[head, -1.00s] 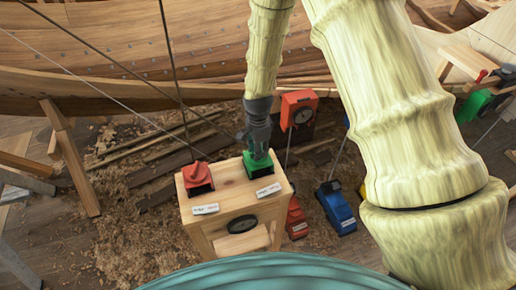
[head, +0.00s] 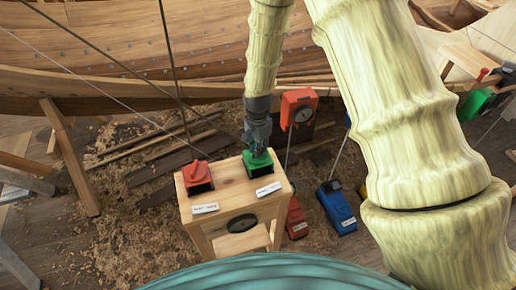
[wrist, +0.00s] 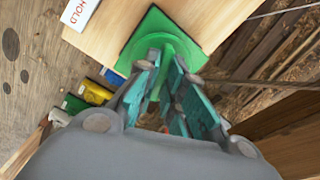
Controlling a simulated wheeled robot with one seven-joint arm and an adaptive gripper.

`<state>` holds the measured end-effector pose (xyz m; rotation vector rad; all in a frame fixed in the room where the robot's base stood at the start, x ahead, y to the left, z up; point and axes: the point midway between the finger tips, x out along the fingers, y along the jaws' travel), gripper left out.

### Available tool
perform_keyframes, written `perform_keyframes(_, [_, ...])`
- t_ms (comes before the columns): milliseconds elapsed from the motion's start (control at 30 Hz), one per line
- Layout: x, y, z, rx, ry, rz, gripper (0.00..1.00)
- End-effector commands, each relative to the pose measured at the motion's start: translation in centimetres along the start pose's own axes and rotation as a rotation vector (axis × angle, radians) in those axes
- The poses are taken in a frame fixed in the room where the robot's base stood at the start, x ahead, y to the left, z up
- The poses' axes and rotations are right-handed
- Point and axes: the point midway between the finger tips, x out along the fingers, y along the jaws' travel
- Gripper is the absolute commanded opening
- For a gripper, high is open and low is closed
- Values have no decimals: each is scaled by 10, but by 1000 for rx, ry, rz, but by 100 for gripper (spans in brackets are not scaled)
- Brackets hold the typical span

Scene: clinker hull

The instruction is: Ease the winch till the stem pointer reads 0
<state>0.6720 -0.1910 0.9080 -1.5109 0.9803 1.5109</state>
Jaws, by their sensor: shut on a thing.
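A wooden stand carries a red control (head: 197,176) on its left and a green control (head: 257,161) on its right, each with a small white label in front. My gripper (head: 257,147) is over the green control, and in the wrist view my gripper (wrist: 168,85) is shut on its upright green grip. The label (wrist: 80,12) beside it in the wrist view ends in "HOLD". A red gauge box (head: 299,108) with a round dial stands behind and right of the stand; its reading is too small to tell. Which control works the winch I cannot tell.
A blue device (head: 335,208) and a red one (head: 297,218) sit on the shavings-strewn floor right of the stand. A wooden prop (head: 70,155) stands at left.

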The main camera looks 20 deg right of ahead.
Motion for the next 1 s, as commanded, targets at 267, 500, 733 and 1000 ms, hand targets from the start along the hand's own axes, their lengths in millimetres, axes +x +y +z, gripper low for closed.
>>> perform_keyframes(267, [1, 0, 0, -263, 0, 0, 0])
perform_keyframes(500, [1, 0, -1, -470, 0, 0, 0])
perform_keyframes(733, [0, 0, 0, -619, 0, 0, 0])
perform_keyframes(1000, [0, 0, 0, -711, 0, 0, 0])
